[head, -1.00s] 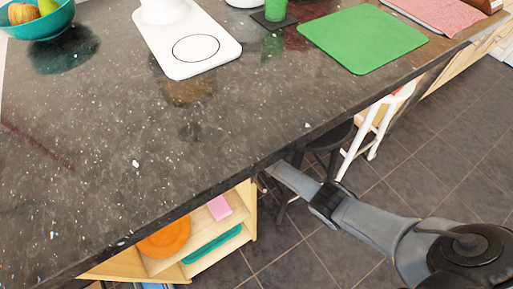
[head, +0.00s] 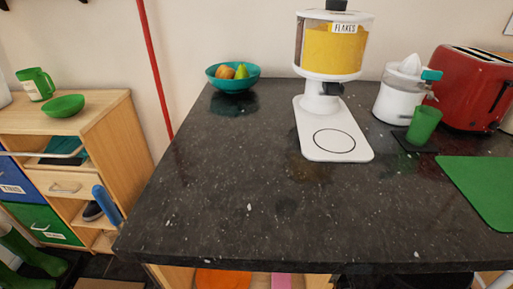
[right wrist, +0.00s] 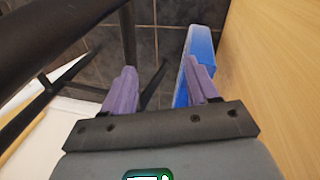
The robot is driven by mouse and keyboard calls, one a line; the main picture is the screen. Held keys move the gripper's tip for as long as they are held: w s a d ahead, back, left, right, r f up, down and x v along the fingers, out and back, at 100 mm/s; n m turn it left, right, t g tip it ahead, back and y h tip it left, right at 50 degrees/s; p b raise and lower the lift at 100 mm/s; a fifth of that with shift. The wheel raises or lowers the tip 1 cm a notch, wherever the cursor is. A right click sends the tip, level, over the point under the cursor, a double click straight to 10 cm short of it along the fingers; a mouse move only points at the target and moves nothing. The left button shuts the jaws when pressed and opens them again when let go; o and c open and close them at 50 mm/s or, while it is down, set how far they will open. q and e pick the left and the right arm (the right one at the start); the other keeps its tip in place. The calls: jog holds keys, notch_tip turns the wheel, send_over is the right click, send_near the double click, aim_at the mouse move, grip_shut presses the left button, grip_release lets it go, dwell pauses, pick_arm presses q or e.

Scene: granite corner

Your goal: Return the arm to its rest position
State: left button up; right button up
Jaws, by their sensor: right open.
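My right gripper (right wrist: 160,84) shows in the right wrist view, with its two purple fingers apart and nothing between them that I can see held. It points down toward dark floor tiles. A blue flat-sided object (right wrist: 197,45) is close behind its right finger; I cannot tell whether they touch. My right arm does not show in the head view now. My left gripper is in neither view.
In the right wrist view, a wooden panel (right wrist: 270,70) is close on the right and dark stool-like bars (right wrist: 62,32) on the left. The head view shows the dark granite counter (head: 215,205), a flakes dispenser (head: 335,45), a fruit bowl (head: 232,84) and a red toaster (head: 472,90).

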jog(key=s+a+r+t+y, duration=0.1)
jog(key=s+a+r, duration=0.2)
jog(key=s, duration=0.3)
jog(key=s+a+r+y, duration=0.1)
jog(key=s+a+r, duration=0.15)
jog(key=s, duration=0.35)
jog(key=s+a+r+n+t, duration=0.1)
jog(key=s+a+r+t, duration=0.15)
jog(key=s+r, duration=1.1)
pick_arm(q)
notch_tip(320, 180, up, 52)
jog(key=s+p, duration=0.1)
jog(key=p, duration=5.1)
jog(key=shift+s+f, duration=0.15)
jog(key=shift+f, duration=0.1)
pick_arm(e)
notch_tip(320, 180, up, 53)
jog(key=w, duration=0.1)
jog(key=shift+w+a+g+y, duration=0.15)
jog(key=shift+a+g+y, duration=0.15)
jog(key=shift+g+y, duration=0.15)
